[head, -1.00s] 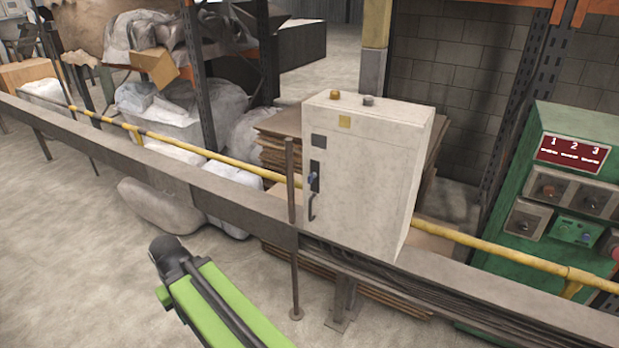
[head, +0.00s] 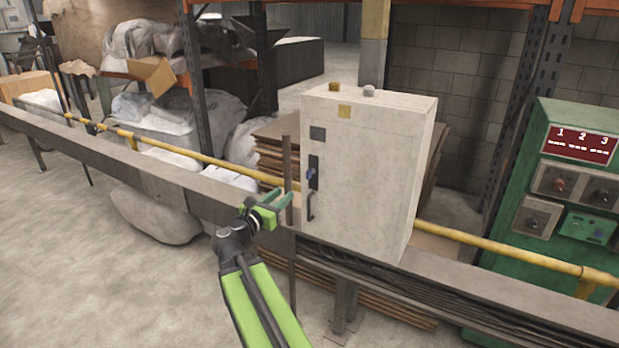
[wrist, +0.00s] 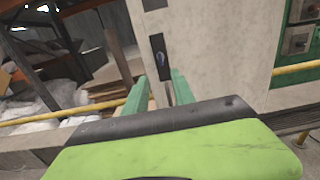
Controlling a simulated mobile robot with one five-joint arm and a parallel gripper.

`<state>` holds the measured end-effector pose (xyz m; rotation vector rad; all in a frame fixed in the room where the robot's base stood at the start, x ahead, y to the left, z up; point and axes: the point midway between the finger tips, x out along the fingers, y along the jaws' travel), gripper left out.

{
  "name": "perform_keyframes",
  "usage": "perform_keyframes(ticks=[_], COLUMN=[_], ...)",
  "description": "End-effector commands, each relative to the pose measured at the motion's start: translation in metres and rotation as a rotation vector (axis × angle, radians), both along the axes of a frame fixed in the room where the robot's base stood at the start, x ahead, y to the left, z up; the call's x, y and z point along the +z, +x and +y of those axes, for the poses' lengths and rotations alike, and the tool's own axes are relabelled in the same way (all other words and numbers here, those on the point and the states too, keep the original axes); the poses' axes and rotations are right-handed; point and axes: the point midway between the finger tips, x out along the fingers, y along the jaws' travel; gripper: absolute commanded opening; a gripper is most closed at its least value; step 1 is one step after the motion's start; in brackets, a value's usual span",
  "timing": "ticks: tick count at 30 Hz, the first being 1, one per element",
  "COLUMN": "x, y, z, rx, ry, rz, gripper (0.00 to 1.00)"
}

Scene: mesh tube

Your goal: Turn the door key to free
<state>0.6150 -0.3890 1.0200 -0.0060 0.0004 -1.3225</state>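A pale grey cabinet (head: 365,170) stands on the beam, with a dark lock plate on its front left edge. The door key (head: 310,175) is a small bluish piece on that plate, above a dark handle (head: 310,206). In the wrist view the key (wrist: 162,59) shows beyond the fingers. My gripper (head: 283,202) is in front of the cabinet, left of and below the key, apart from it. Its two green fingers are spread with nothing between them, as the wrist view (wrist: 160,92) also shows.
A thin upright post (head: 288,180) stands just left of the cabinet, close to my gripper. A yellow rail (head: 190,155) and a grey beam (head: 150,170) run across. A green control panel (head: 570,200) stands at the right. The floor at left is open.

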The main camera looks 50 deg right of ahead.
Motion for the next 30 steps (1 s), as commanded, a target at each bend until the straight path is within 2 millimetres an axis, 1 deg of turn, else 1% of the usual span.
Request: perform_keyframes(ticks=[5, 15, 18, 21, 24, 30], x=[0.0, 0.0, 0.0, 0.0, 0.0, 0.0], y=[0.01, 0.031, 0.035, 0.038, 0.04, 0.039], z=[-0.037, -0.121, -0.14, -0.154, -0.161, -0.164], rx=[-0.006, -0.006, -0.005, -0.004, -0.004, -0.004], ry=[0.001, 0.003, 0.003, 0.004, 0.004, 0.004], rz=[-0.002, -0.003, -0.003, -0.004, -0.004, -0.004], gripper=[0.31, 0.31, 0.31, 0.31, 0.31, 0.31])
